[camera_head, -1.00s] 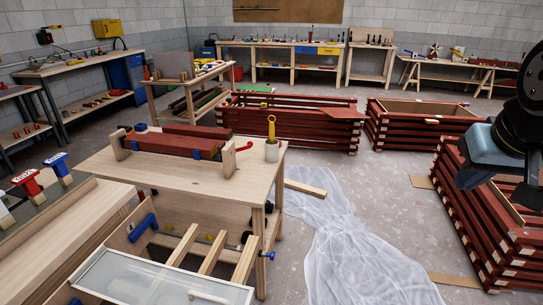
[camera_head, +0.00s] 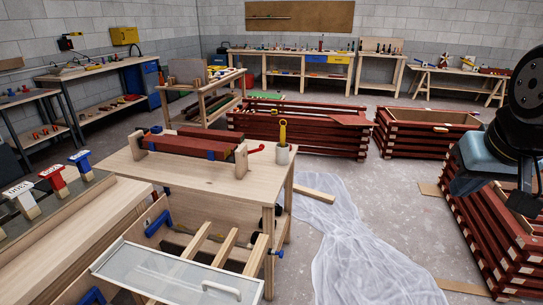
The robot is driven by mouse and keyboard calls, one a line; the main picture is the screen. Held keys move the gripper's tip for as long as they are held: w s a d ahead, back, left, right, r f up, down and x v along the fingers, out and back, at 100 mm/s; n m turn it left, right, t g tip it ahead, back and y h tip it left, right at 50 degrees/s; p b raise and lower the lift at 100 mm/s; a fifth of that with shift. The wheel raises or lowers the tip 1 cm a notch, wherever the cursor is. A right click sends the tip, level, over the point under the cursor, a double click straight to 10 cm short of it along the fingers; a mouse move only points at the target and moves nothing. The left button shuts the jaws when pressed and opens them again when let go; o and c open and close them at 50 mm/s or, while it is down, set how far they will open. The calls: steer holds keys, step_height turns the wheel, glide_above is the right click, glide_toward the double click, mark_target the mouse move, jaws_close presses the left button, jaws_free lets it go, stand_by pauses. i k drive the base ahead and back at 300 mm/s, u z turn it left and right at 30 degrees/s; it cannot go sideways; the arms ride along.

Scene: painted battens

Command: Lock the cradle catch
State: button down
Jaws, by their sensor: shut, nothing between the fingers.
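The cradle stands on a pale wooden workbench (camera_head: 215,180) left of the middle. Its two wooden end posts (camera_head: 241,160) carry long red battens (camera_head: 190,146) with blue pads. A small red lever (camera_head: 256,149), which looks like the catch, sticks out to the right from the right post. I cannot tell from here whether it is locked. My gripper (camera_head: 524,202) is at the right edge, dark and partly cut off, below my blue-grey wrist. It is shut and empty, well away from the cradle, with floor between them.
A pot with a yellow-handled tool (camera_head: 282,150) stands close to the red lever. In front is a glass-topped frame (camera_head: 180,275) with a white handle. Stacked red crates (camera_head: 300,125) stand behind and at right. Clear plastic sheeting (camera_head: 350,250) and a loose plank (camera_head: 315,193) lie on the floor.

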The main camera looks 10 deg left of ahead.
mark_target(261, 147)
steer(key=u, duration=0.05)
steer(key=i, duration=0.9)
steer(key=z, duration=0.1)
